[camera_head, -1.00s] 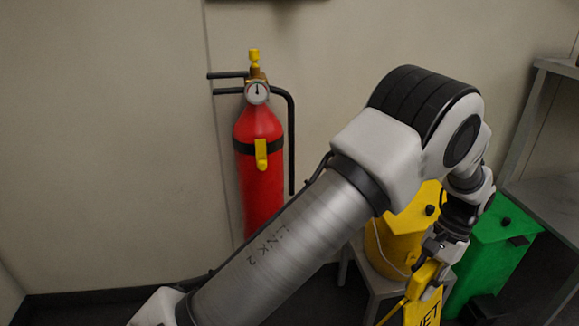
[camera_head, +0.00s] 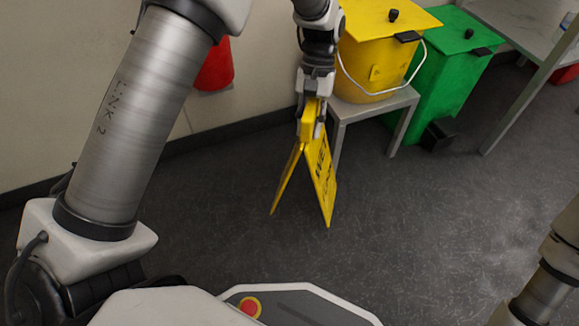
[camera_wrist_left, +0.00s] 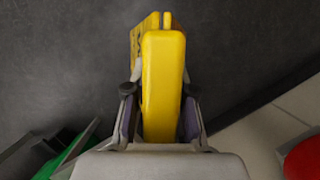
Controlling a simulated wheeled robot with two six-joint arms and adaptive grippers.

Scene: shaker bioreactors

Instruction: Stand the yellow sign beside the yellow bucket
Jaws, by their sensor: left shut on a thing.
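The yellow sign (camera_head: 321,177) hangs upright below my left gripper (camera_head: 311,128), its two panels spread in an A shape with dark lettering. My left gripper is shut on its top edge; the left wrist view shows the sign's yellow top (camera_wrist_left: 162,85) between the two fingers. I cannot tell whether its lower edges touch the floor. The yellow bucket (camera_head: 368,55), with a lid and wire handle, stands on a small grey stool (camera_head: 376,106), to the right of the sign. My right gripper is out of view; only part of that arm shows at the right edge.
A green pedal bin (camera_head: 440,80) stands right of the bucket, with a grey metal table (camera_head: 510,35) beyond. A red extinguisher (camera_head: 214,68) is at the wall, partly behind my left arm. The dark floor (camera_head: 420,230) in front is clear.

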